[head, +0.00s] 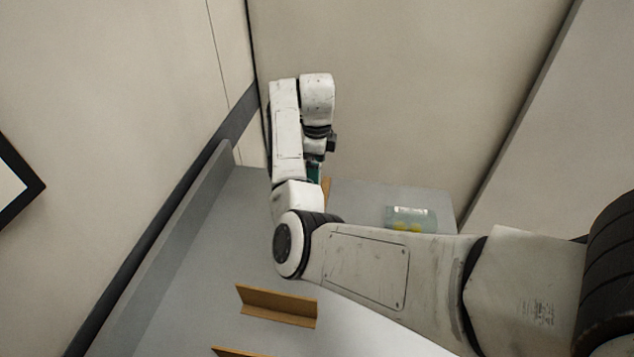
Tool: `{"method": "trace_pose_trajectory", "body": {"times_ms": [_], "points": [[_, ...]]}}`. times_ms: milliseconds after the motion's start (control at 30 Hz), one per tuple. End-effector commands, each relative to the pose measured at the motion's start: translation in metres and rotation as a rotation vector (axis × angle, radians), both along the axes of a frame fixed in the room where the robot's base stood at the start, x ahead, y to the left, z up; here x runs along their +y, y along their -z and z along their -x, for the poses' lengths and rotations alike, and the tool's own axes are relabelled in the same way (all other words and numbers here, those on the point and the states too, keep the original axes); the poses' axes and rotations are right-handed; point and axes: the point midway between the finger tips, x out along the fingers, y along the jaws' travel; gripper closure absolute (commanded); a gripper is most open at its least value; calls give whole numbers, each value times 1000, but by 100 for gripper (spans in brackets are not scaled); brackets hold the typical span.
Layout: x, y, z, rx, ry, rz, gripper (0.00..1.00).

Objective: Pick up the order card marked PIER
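No card marked PIER can be made out in the head view. My gripper (315,171) is at the end of my bent arm, over the far part of the grey counter (385,194). Only a small dark and teal part of it shows below the wrist, and my arm hides the rest. Whether its fingers are open or hold anything cannot be seen. A narrow strip of a brown wooden piece (326,187) shows just below it; my arm covers most of that piece.
A clear container (409,218) with yellow contents stands on the counter to the right, partly behind my arm. A brown angled wooden holder (276,306) lies nearer, with another (232,352) at the bottom edge. Walls close in the counter's left and far sides.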

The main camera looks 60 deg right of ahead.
Motion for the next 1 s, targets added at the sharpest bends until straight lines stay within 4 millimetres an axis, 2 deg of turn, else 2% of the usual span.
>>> {"method": "trace_pose_trajectory", "body": {"times_ms": [200, 300, 567, 1000], "points": [[-1, 31, 2, 3, -1, -2, 0], [-1, 39, 1, 1, 1, -1, 0], [-1, 43, 1, 0, 1, 0, 0], [-1, 43, 1, 0, 0, 0, 40]]}}
